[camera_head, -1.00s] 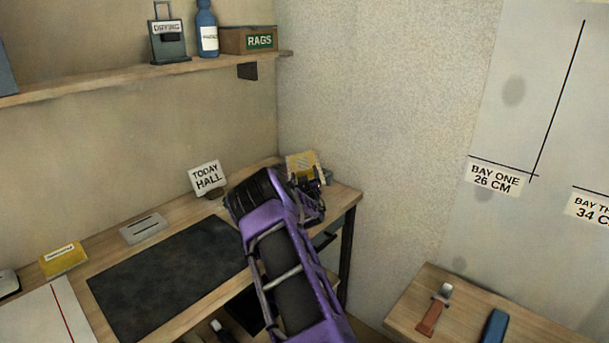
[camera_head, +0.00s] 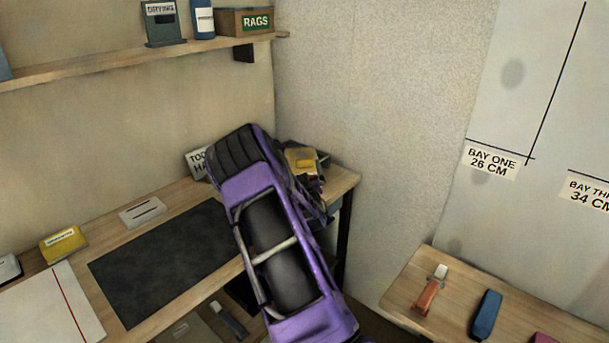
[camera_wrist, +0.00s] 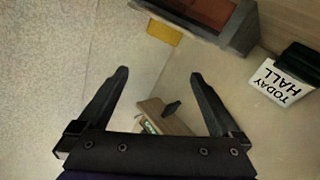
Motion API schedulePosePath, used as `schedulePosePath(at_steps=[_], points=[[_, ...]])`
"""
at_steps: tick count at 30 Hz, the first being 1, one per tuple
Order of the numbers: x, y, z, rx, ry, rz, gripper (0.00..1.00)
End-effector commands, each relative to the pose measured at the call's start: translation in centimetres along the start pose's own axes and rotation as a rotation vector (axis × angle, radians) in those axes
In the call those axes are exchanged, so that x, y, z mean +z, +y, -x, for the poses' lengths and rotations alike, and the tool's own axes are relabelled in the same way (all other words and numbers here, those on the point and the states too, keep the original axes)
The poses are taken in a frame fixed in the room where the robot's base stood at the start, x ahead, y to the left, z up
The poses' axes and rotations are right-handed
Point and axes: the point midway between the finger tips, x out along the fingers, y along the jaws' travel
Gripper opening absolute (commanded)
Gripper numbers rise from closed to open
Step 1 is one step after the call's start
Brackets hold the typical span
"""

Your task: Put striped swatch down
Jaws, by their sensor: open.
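My gripper (camera_wrist: 159,75) is open, with nothing between its two dark fingers in the wrist view. I cannot make out a striped swatch for certain. A yellow piece (camera_wrist: 163,32) shows beyond the fingertips, beside a grey-edged holder with a reddish-brown inside (camera_wrist: 205,12). In the head view a yellow item (camera_head: 303,160) lies at the bench's far right corner, partly covered by my arm. The gripper's fingers are mostly hidden there behind my purple arm. The TODAY HALL sign (camera_wrist: 284,82) stands at the right in the wrist view.
The bench (camera_head: 170,199) carries a dark mat (camera_head: 150,265), a yellow box (camera_head: 63,244) and a white sheet (camera_head: 45,310). A shelf (camera_head: 110,62) with a RAGS box (camera_head: 245,22) hangs above. A side table (camera_head: 400,290) holds several tools at the right.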

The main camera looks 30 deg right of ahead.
Motion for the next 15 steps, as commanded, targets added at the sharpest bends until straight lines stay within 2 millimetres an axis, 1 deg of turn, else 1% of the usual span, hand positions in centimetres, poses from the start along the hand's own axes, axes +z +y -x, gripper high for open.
schedulePosePath(at_steps=[1, 3, 6, 10, 15], points=[[0.0, 0.0, 0.8, -0.001, -0.002, -0.001, 1.00], [-0.1, 0.0, 1.6, 0.000, 0.000, -0.001, 1.00], [0.0, 0.0, 2.4, 0.000, 0.000, 0.000, 1.00], [0.0, 0.0, 2.9, 0.000, 0.000, 0.000, 1.00], [0.0, 0.0, 2.9, 0.000, 0.000, 0.000, 1.00]])
